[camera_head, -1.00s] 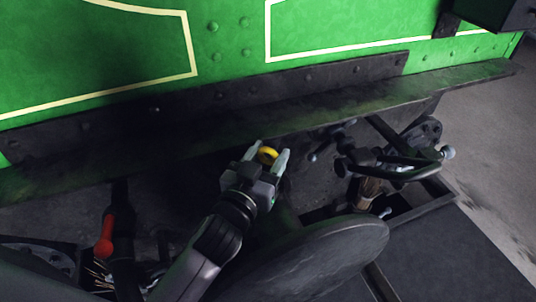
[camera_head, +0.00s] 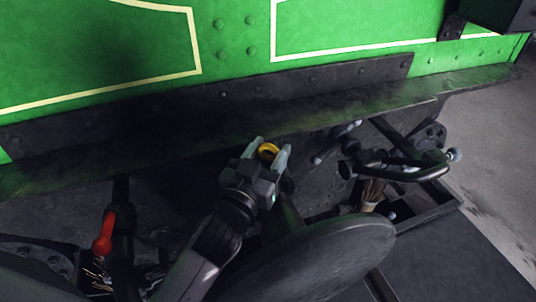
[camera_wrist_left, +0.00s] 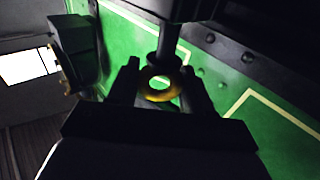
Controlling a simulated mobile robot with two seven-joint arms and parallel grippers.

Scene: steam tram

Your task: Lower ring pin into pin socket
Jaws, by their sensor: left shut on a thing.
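A dark upright rod or post (camera_wrist_left: 167,45) stands right behind the ring there. The pin's shank and the socket cannot be made out. My right gripper is not in view.
The dark beam (camera_head: 300,115) runs along the green tram wall (camera_head: 230,40) above the gripper. A large round buffer disc (camera_head: 310,260) stands in front.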

